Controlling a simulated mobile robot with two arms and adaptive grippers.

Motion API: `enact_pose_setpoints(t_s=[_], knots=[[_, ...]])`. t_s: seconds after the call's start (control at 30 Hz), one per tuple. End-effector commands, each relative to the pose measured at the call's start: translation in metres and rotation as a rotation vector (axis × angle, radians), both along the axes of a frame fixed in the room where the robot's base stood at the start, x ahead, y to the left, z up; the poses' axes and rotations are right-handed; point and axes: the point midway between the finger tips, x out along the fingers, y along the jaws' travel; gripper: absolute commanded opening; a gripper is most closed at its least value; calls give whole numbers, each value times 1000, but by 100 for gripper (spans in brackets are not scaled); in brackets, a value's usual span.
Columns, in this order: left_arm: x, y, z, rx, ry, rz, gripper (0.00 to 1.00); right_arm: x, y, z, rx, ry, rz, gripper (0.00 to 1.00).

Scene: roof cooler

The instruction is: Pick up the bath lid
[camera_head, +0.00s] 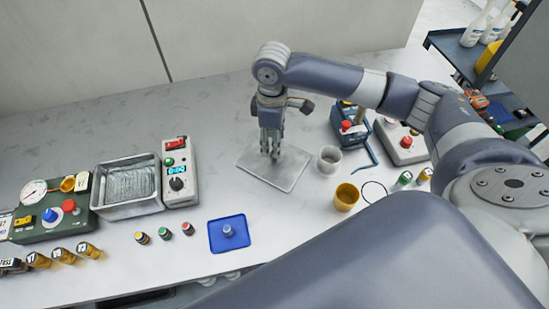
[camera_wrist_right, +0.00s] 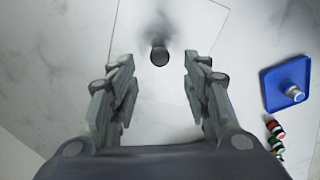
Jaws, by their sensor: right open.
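The bath lid (camera_head: 292,176) is a flat, light grey square plate lying on the white bench. Its dark round knob (camera_wrist_right: 159,55) shows in the right wrist view, on the paler plate (camera_wrist_right: 190,30). My right gripper (camera_head: 270,155) points down over the lid. In the right wrist view, my right gripper (camera_wrist_right: 157,75) is open, its two fingers apart on either side of the knob's line, with nothing between the tips. In the head view the gripper hides the knob. The open metal bath (camera_head: 130,209) stands to the left. My left gripper is out of view.
A control box (camera_head: 180,180) with a display adjoins the bath. A blue tray (camera_head: 215,240) with a small vial lies in front. A clear beaker (camera_head: 329,160) and an amber cup (camera_head: 346,197) stand right of the lid. Bench behind the lid is clear.

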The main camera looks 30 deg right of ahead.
Motion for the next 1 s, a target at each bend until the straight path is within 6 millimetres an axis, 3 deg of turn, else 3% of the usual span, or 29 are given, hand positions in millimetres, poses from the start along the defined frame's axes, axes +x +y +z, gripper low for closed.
enact_pose_setpoints(t_s=[0.17,0.4,0.7,0.73,0.9,1.0], knots=[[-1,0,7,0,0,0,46,-2,-1,-13,0,3,0,44],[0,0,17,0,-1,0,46,-5,-4,-49,-1,2,0,44],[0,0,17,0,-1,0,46,-4,-4,-56,0,-1,1,44],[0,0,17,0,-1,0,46,-4,-3,-56,0,-1,1,42],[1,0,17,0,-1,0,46,-4,-3,-56,0,-1,1,3],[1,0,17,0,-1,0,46,-4,-3,-56,0,-1,1,0]])
